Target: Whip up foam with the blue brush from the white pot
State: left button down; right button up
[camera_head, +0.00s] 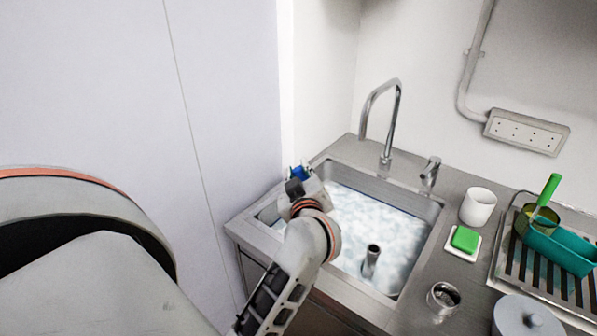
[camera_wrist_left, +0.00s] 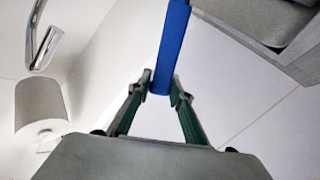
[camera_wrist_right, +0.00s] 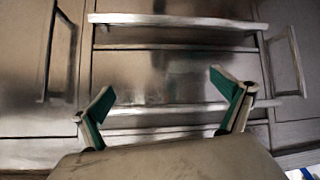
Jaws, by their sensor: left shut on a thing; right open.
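My left gripper (camera_head: 298,182) is over the left rim of the sink in the head view. It is shut on the blue brush, whose blue handle (camera_wrist_left: 170,48) stands between the fingertips in the left wrist view; a bit of blue (camera_head: 300,172) shows beside the gripper in the head view. The brush's bristles cannot be made out. The white pot (camera_head: 478,206) stands upright on the counter right of the sink, away from the gripper. Pale foamy water fills the sink (camera_head: 435,208). My right gripper (camera_wrist_right: 165,90) is open and empty, in front of metal cabinet fronts.
A tall tap (camera_head: 394,120) and a short metal fitting (camera_head: 430,172) stand behind the sink. A metal tube (camera_head: 371,262) rises from the water. A green sponge (camera_head: 465,239), a metal cup (camera_head: 443,298), a lidded pot (camera_head: 525,318) and a teal container (camera_head: 560,248) crowd the right. A wall stands close left.

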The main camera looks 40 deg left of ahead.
pick_arm(q)
jog(key=shift+r, duration=2.5)
